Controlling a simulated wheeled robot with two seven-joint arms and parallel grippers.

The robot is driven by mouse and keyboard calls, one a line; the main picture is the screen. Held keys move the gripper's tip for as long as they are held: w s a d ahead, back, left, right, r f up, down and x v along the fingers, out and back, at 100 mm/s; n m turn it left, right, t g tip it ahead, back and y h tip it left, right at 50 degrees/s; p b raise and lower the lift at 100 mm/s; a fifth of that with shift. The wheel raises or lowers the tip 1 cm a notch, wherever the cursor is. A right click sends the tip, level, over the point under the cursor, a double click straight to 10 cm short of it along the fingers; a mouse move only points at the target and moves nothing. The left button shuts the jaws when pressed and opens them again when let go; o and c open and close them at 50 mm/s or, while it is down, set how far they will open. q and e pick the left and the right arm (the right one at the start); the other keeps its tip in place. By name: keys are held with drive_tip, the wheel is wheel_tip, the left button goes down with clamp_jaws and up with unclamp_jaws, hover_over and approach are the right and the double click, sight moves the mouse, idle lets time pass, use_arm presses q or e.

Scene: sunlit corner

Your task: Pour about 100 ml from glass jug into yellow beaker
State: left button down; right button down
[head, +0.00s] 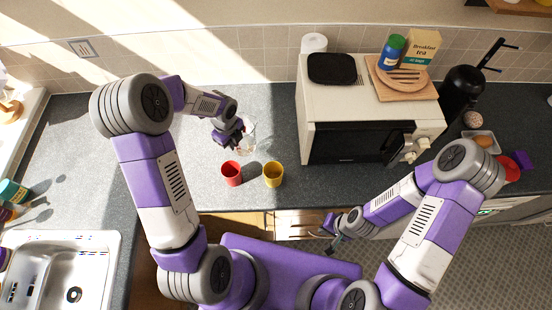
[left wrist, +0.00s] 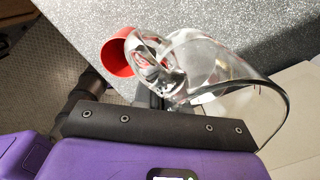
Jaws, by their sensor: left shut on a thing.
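The clear glass jug (head: 249,136) is at the counter's middle, behind the two beakers. My left gripper (head: 236,138) is shut on the jug at its left side. In the left wrist view the jug (left wrist: 273,103) fills the right part, its handle at the dark gripper. I cannot tell its tilt, its liquid level or whether it touches the counter. The yellow beaker (head: 273,175) stands upright near the front edge, in front of and right of the jug. My right gripper (head: 331,238) is low, before the counter's front edge, with nothing visible in it; its jaws are too small to judge.
A red beaker (head: 231,174) stands just left of the yellow one; it also shows in the left wrist view (left wrist: 117,57). A white microwave (head: 308,110) stands to the right. A sink (head: 100,240) is at the lower left. The counter left of the jug is clear.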

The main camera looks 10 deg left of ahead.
use_arm(q)
drive_tip(key=shift+s+d+r+y, duration=0.2)
drive_tip(key=shift+s+r+y, duration=0.05)
drive_tip(key=shift+y, duration=0.05)
drive_tip(key=d+f+t+y, duration=0.1)
drive_tip(key=y, duration=0.2)
drive_tip(key=s+d+t+y, duration=0.1)
drive_tip(key=t+y, duration=0.1)
drive_tip(key=y, duration=0.1)
drive_tip(key=s+d+f+t+y, duration=0.1)
drive_tip(key=d+y, duration=0.1)
drive_tip(key=y, duration=0.1)
drive_tip(key=shift+s+f+t+y, duration=0.15)
drive_tip(key=shift+f+t+y, duration=0.15)
drive_tip(key=shift+f+y, duration=0.1)
use_arm(e)
drive_tip(key=shift+s+r, duration=0.15)
drive_tip(key=shift+s, duration=0.2)
idle(0.3)
use_arm(q)
drive_tip(key=shift+y, duration=0.4)
use_arm(e)
drive_tip(key=shift+f, duration=0.3)
use_arm(q)
drive_tip(key=shift+s+d+f+t+y+b, duration=0.2)
drive_tip(key=shift+d+t+y+b, duration=0.25)
drive_tip(key=shift+b, duration=0.4)
use_arm(e)
drive_tip(key=shift+f, duration=0.6)
